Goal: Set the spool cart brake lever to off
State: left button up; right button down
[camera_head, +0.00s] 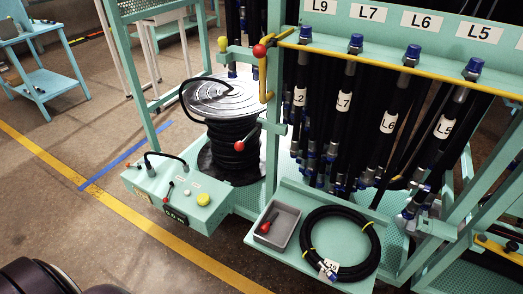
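The spool cart (270,170) is a mint-green frame carrying a black hose spool (232,155) with a grey ribbed top disc. A lever with a red knob (240,146) slants beside the spool's right side. A second red knob (260,50) sits higher, next to a yellow bent handle (265,80). A mint-green control box (180,195) at the front left has a small red-tipped lever (168,191), a yellow button and a pale button. I cannot read which lever is the brake or its setting. Neither gripper shows.
A front shelf (290,255) holds a grey tray (275,228) with a red-handled tool and a coiled black hose (340,243). Several labelled hoses (345,95) hang at the right. A small cart (45,80) stands far left. The floor at left is clear, with yellow and blue lines.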

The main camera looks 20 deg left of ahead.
aim_at(240, 146)
jog(key=k+j+u, duration=0.1)
jog(key=u, duration=0.8)
